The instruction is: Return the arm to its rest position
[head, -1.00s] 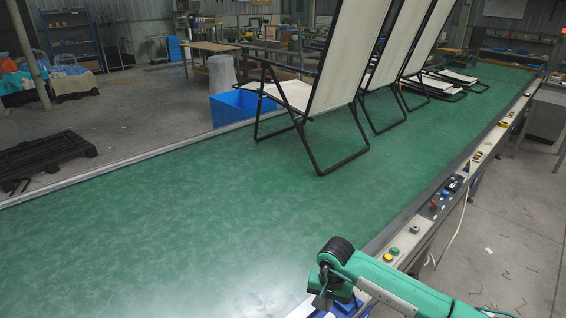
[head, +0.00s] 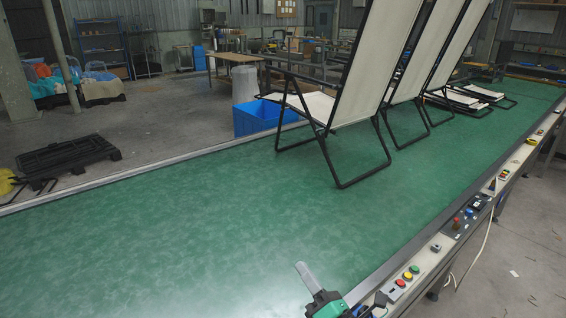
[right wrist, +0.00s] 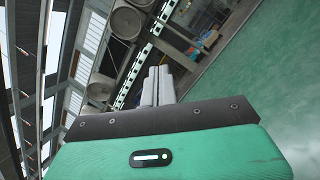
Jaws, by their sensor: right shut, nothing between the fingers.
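My right gripper (head: 303,270) shows at the bottom of the head view, over the near right edge of the green conveyor. Its grey fingers are together, point up and to the left, and hold nothing. In the right wrist view the two fingers (right wrist: 158,80) stand side by side and closed beyond the green hand, with roof, fans and a strip of conveyor behind them. Most of my right arm is out of the head view. My left gripper is not in view.
The green conveyor (head: 190,230) is bare in front. Several black-framed loungers with cream fabric, the nearest lounger (head: 365,65) unfolded, stand farther along it. A control panel with buttons (head: 405,278) runs along the right rail. A blue bin (head: 255,118) stands beyond the far edge.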

